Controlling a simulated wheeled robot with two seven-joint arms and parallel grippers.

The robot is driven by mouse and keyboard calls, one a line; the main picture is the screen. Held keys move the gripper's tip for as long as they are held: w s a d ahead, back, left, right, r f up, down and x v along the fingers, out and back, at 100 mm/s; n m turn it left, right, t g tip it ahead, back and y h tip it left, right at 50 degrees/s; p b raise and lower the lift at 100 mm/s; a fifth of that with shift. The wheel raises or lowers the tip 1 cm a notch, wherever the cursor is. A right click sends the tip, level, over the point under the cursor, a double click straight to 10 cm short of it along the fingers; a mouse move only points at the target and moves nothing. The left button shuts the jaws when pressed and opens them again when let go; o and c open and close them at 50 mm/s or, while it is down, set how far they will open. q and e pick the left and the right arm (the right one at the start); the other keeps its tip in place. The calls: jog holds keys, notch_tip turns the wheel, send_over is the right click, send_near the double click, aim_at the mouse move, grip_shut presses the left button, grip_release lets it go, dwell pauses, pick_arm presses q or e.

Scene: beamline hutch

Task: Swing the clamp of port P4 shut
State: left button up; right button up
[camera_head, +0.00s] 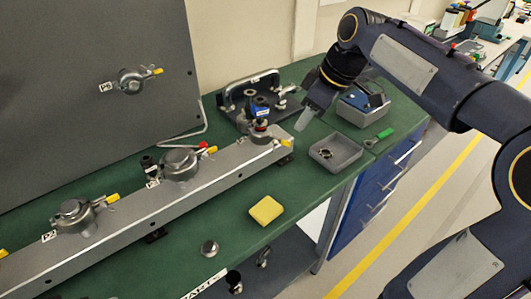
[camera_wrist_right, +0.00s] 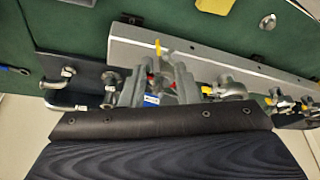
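The port at the right end of the grey rail, which I take to be P4 (camera_head: 262,128), has a blue and dark fitting on top, a red tip and a yellow tab. Its label is not readable. My right gripper (camera_head: 306,118) is above and just right of this port in the head view, pointing down. In the right wrist view its two grey fingers (camera_wrist_right: 160,85) stand apart, with the port's blue and red parts and yellow tab (camera_wrist_right: 158,48) showing between and beyond them. I cannot tell whether they touch it. My left gripper is not in view.
The grey rail (camera_head: 135,205) carries two more ports, P2 (camera_head: 72,215) and a middle one (camera_head: 180,162). P6 (camera_head: 131,81) is on the upright panel. A grey tray (camera_head: 336,151), a yellow block (camera_head: 266,210) and a metal cap (camera_head: 209,248) are on the green bench.

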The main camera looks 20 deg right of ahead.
aim_at(287, 141)
jog(key=x, duration=0.8)
jog(key=shift+w, duration=0.2)
grip_shut()
